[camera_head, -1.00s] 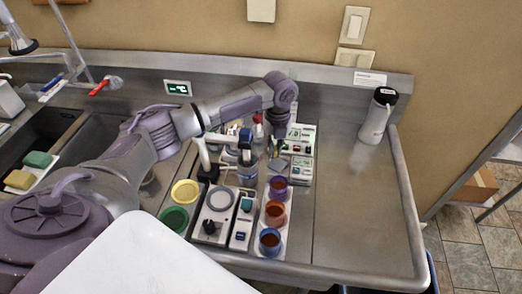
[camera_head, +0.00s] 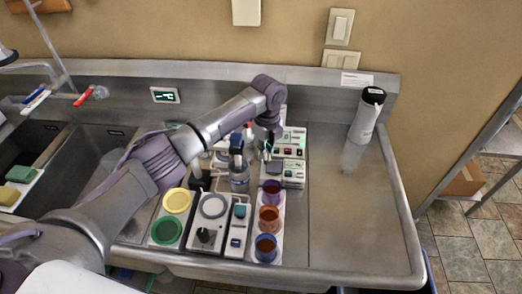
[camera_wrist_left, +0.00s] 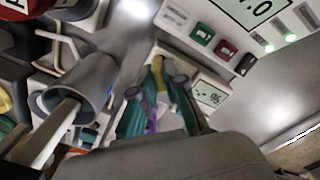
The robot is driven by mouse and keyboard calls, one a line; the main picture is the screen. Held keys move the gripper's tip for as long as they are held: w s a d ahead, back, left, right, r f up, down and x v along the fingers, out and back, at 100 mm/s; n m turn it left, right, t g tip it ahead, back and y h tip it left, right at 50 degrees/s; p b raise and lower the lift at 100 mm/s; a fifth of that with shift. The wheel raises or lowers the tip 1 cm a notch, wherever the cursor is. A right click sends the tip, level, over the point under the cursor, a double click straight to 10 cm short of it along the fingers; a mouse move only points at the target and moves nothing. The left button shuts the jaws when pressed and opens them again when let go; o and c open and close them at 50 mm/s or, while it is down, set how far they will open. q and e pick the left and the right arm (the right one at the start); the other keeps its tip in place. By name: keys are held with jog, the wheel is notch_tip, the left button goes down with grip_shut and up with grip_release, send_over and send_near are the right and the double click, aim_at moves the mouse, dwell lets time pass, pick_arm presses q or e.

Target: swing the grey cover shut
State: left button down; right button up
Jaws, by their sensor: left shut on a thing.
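My left gripper (camera_head: 268,148) reaches in from the left, pointing down at the small white instruments on the steel counter. It is shut on what looks like the grey cover (camera_head: 273,166), a small flat grey piece beside the white instrument (camera_head: 293,172). The hand hides much of the cover, and its exact tilt cannot be told. In the left wrist view the fingers (camera_wrist_left: 167,78) are close together in front of a white unit with a small display (camera_wrist_left: 210,94). What lies between the fingertips is hard to make out there. My right gripper is out of view.
Purple, orange and blue cups (camera_head: 268,218) stand in a row in front. A white stirrer plate (camera_head: 213,208) and yellow and green containers (camera_head: 176,201) are to their left. A white bottle (camera_head: 366,118) stands at the back right. The counter's right part is clear.

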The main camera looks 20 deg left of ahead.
pick_arm(q)
jog(key=shift+w, duration=0.1)
jog(key=c, duration=1.2)
grip_release()
jog(key=shift+r, duration=0.15)
notch_tip(320, 180, up, 12)
jog(key=shift+f, duration=0.1)
